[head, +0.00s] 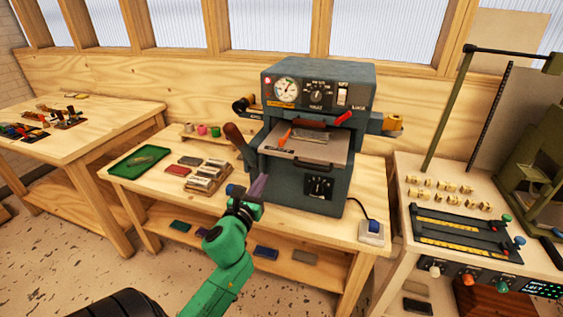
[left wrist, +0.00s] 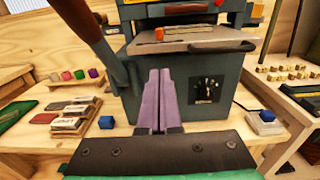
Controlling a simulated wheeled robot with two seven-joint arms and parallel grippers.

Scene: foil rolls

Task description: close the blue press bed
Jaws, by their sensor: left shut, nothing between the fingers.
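The blue-grey press (head: 318,90) stands on the middle wooden table. Its bed (head: 330,153) is a flat plate sticking out at the front, with a dark handle along its front edge and an orange item and a metal piece on top. The bed (left wrist: 185,47) and its handle also show at the top of the left wrist view. My left gripper (head: 259,186) is in front of the press's lower left part, below the bed. Its purple fingers (left wrist: 159,98) are together and empty. My right gripper is in neither view.
A brown-handled lever (head: 237,137) rises at the press's left side. A green tray (head: 140,161) and several small blocks lie left of it. A blue button box (head: 374,232) sits at the table's front right corner. Another bench with a black fixture (head: 462,232) is at right.

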